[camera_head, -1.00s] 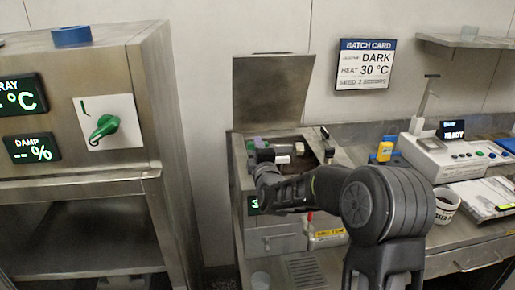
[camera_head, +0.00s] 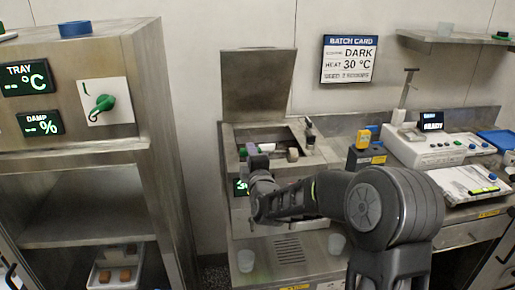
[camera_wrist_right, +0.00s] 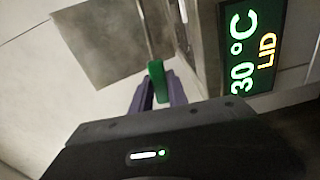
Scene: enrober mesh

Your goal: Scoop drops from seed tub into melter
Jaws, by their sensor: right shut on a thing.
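The steel melter (camera_head: 232,200) stands at the middle of the bench with its lid (camera_head: 258,85) raised. In the right wrist view its display (camera_wrist_right: 255,50) reads 30 °C and LID. My right gripper (camera_head: 255,154) is at the melter's left front, by the opening. In the right wrist view its purple fingers are shut on a green handle (camera_wrist_right: 158,80). What the handle carries cannot be made out clearly. A whitish-brown piece (camera_head: 293,154) shows in the opening. The seed tub is hidden, apparently behind my right arm. My left gripper is out of view.
A steel cabinet (camera_head: 165,110) with a green knob is at left.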

